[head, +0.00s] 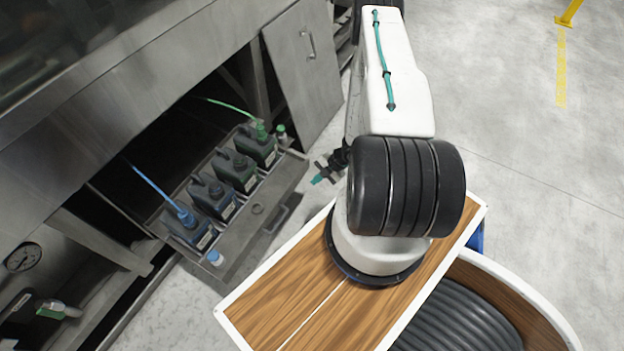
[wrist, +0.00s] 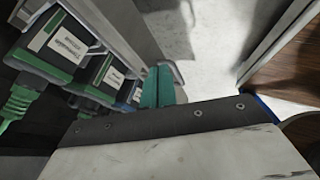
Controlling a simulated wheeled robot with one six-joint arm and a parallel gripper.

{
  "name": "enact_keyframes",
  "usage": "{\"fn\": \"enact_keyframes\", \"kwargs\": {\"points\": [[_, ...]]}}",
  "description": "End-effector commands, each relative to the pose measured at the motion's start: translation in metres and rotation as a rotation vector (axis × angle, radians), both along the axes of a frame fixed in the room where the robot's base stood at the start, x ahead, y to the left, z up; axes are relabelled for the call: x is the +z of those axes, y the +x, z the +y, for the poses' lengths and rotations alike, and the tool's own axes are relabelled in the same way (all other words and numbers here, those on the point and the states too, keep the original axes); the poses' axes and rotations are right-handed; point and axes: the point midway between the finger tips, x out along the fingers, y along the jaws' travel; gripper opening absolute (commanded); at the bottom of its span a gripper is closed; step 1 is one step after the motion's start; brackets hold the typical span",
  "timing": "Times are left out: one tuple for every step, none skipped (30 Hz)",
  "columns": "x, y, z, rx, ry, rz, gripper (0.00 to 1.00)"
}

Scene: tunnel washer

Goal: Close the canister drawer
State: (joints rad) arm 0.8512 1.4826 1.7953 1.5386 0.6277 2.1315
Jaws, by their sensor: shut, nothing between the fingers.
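The canister drawer (head: 240,243) is a grey metal tray pulled out from the machine's lower front. It holds several dark canisters, among them a blue-capped one (head: 190,227) and a green-capped one (head: 258,147). Its bar handle (head: 276,219) is on the front face. My gripper (head: 318,180) has teal fingertips and hangs near the drawer's front right corner, right of the handle in the head view. In the wrist view the teal fingers (wrist: 158,86) are together and empty, beside the drawer's front wall (wrist: 122,30). I cannot tell whether they touch it.
A grey cabinet door (head: 303,70) with a handle stands beyond the drawer. A blue hose (head: 155,187) and a green hose (head: 230,107) run from canisters into the dark opening. Clear concrete floor (head: 540,150) lies to the right.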

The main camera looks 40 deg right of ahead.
Motion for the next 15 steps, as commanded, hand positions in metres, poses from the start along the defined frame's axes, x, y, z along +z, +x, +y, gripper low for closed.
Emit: {"fn": "enact_keyframes", "kwargs": {"points": [[-0.009,0.003,0.006,0.004,0.002,0.001,0.0],[-0.014,0.005,0.01,0.004,0.002,0.001,0.0],[-0.021,0.008,0.014,0.005,0.002,0.0,0.0],[-0.026,0.011,0.018,0.005,0.002,0.0,0.0],[-0.032,0.013,0.021,0.006,0.002,0.0,0.0],[-0.039,0.016,0.025,0.006,0.002,0.0,0.0],[-0.044,0.018,0.028,0.005,0.002,0.0,0.0],[-0.049,0.021,0.031,0.006,0.0,-0.001,0.0],[-0.056,0.024,0.035,0.006,0.002,0.0,0.0],[-0.06,0.026,0.038,0.005,0.001,-0.001,0.0],[-0.064,0.028,0.041,0.005,0.001,0.0,0.0],[-0.062,0.037,0.04,0.007,-0.002,-0.004,0.0],[-0.061,0.042,0.042,0.007,-0.002,-0.004,0.0],[-0.061,0.046,0.043,0.007,-0.002,-0.004,0.0],[-0.061,0.051,0.044,0.006,-0.002,-0.003,0.0]]}}
